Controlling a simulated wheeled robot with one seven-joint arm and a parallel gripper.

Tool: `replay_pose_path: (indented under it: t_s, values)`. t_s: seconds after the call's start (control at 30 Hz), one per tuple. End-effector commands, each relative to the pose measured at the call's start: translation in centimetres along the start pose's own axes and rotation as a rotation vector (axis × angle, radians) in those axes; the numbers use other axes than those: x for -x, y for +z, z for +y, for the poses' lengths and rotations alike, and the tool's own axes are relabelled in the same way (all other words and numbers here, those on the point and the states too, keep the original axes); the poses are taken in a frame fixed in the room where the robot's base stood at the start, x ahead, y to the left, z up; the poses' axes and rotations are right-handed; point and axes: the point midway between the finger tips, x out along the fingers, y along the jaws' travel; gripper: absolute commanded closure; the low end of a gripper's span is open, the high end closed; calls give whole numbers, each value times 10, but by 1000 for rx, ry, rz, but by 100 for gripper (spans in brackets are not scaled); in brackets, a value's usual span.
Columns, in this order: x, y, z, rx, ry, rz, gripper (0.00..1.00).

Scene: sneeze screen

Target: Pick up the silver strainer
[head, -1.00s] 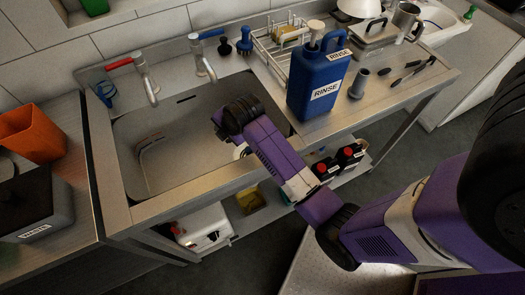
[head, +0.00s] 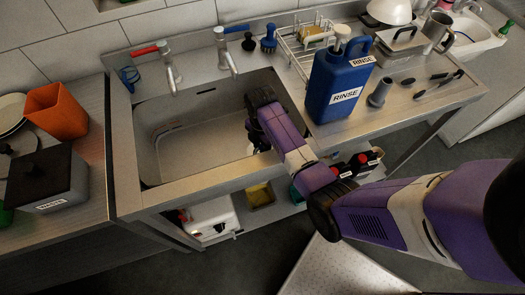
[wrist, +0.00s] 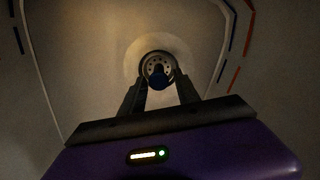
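The silver strainer (wrist: 158,66) shows in the wrist view as a small round metal disc with holes. A dark blue round part sits at its lower middle. It lies in the drain at the bottom of the sink (head: 183,145). My gripper (wrist: 160,84) is open, with one finger to the left and one to the right, and points at the strainer. The fingers look empty; I cannot tell how far above the strainer they are. In the head view my gripper (head: 258,138) reaches down into the right part of the sink, and the strainer is hidden.
Two taps (head: 168,68) stand behind the sink. A blue rinse jug (head: 334,88) stands on the counter right of my arm, close to the sink's edge. A wire rack (head: 300,45) is behind it. An orange container (head: 57,110) is on the left counter.

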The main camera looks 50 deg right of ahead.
Motion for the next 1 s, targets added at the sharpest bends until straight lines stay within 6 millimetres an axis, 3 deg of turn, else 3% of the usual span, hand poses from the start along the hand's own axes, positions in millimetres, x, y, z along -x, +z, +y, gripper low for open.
replay_pose_path:
  t_s: [0.13,0.37,0.57,1.0]
  values:
    - [-11,0,0,0,0,0,62]
    - [-12,0,1,0,2,-1,62]
    - [-12,0,0,0,2,-1,100]
    - [-7,0,1,0,3,-1,100]
